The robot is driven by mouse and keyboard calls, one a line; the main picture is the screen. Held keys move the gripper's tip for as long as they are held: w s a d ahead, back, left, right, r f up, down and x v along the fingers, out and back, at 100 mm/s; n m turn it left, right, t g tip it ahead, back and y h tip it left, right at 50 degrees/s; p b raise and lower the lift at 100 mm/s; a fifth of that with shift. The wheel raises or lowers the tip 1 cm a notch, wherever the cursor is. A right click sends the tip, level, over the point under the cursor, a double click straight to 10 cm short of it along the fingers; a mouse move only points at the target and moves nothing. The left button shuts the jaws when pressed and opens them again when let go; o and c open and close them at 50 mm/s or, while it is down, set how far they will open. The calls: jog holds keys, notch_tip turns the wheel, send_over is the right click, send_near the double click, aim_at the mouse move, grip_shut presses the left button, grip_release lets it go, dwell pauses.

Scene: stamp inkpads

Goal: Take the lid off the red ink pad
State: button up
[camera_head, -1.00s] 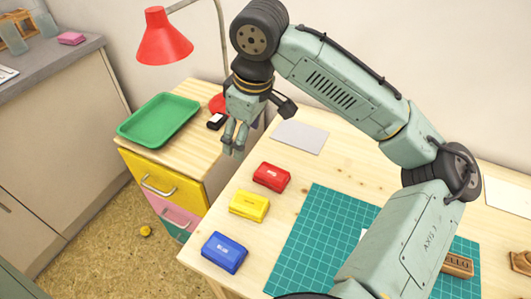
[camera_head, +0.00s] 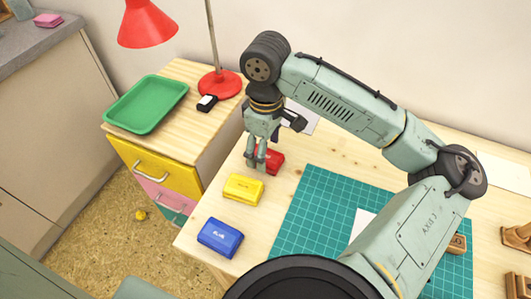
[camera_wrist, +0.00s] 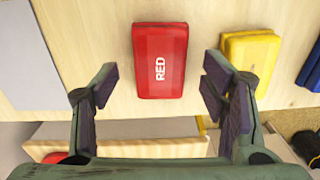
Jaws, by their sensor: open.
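The red ink pad (camera_wrist: 160,60) lies closed on the table, with its lid on and the word RED along it. In the wrist view it sits ahead of my open fingers, between their lines and apart from them. In the head view the red ink pad (camera_head: 271,160) is partly hidden behind my gripper (camera_head: 256,165). My gripper also shows in the wrist view (camera_wrist: 160,95), open and empty.
The yellow pad (camera_head: 243,187) stands close beside the red one, and the blue pad (camera_head: 220,237) is nearer the front. A green cutting mat (camera_head: 320,215) lies to the right. A red lamp (camera_head: 219,83) and a green tray (camera_head: 147,105) stand on the drawer cabinet.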

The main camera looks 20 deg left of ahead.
jog(key=shift+f, duration=0.65)
jog(key=shift+c, duration=0.4)
jog(key=c, duration=0.8)
